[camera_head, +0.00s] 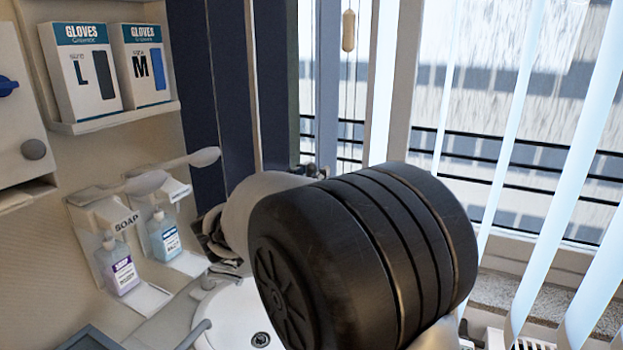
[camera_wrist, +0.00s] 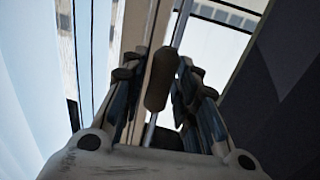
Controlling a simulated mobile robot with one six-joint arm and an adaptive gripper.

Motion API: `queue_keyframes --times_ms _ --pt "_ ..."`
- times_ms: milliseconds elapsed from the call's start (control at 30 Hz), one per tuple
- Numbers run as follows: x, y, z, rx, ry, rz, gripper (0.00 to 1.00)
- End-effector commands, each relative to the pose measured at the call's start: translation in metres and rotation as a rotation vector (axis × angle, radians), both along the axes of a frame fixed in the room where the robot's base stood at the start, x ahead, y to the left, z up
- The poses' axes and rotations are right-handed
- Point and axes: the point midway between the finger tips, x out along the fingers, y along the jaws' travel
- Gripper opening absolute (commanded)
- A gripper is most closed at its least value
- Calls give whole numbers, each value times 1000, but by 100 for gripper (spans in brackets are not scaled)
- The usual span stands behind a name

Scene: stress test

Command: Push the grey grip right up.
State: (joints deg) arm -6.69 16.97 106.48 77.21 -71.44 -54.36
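A small rounded grip (camera_head: 349,30) hangs on a thin upright cord or rod in front of the window, near the top of the head view. It looks beige there, not clearly grey. In the wrist view a brownish elongated grip (camera_wrist: 162,79) on a thin rod shows between my fingers; it looks like the same one, shaded. My gripper (camera_wrist: 158,70) has a finger on each side of it, spread apart. I see no clear squeeze on the grip, and contact is hard to judge. In the head view my arm hides most of my gripper.
A white basin (camera_head: 222,318) lies below my arm, with soap dispensers (camera_head: 122,275) and glove boxes (camera_head: 88,70) on the left wall. White slanted blind slats (camera_head: 505,150) hang on the right. Dark blue panels (camera_head: 190,70) stand left of the window.

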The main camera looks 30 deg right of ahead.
Motion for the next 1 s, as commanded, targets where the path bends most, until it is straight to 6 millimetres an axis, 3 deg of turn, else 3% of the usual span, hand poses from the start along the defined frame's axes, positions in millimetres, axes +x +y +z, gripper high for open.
queue_keyframes --times_ms 367,1000 --pt "0 0 0 0 0 0 0" --pt "0 0 7 0 -1 0 0"
